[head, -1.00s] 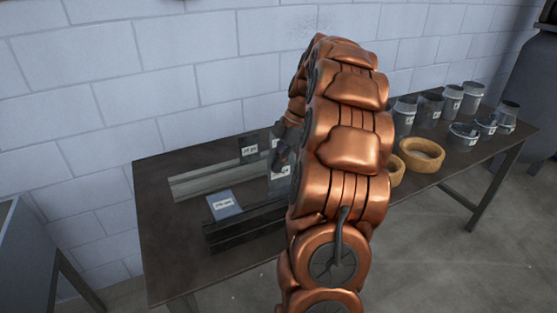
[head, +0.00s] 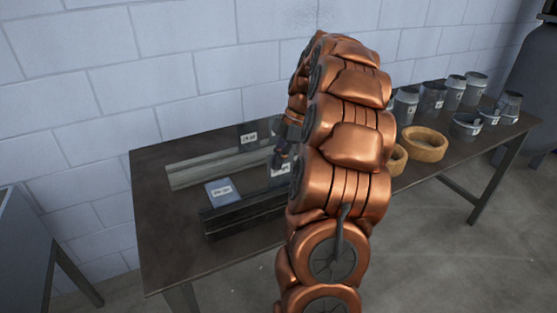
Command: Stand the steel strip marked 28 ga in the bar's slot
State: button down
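Several labelled strips are on the table, but I cannot read their marks well enough to tell which is 28 ga. A dark strip (head: 249,139) stands at the back by a pale grey bar (head: 200,171). A blue-grey strip (head: 219,192) with a white label is in front of that bar. Another labelled strip (head: 280,171) is just below my gripper (head: 279,160). My gripper is dark and mostly hidden behind my copper arm; its fingers and any hold on that strip are unclear. A long black bar (head: 238,217) lies in front; its slot is not clear.
The dark table (head: 168,232) has free room at its left and front. Two tan rings (head: 424,145) and several labelled metal cans (head: 432,99) stand to the right. A block wall is close behind. A grey cabinet (head: 22,255) stands at the left.

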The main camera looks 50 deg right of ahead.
jog(key=c, duration=1.2)
grip_release()
jog(key=shift+c, duration=0.2)
jog(key=shift+r, duration=0.1)
jog(key=shift+v, duration=3.65)
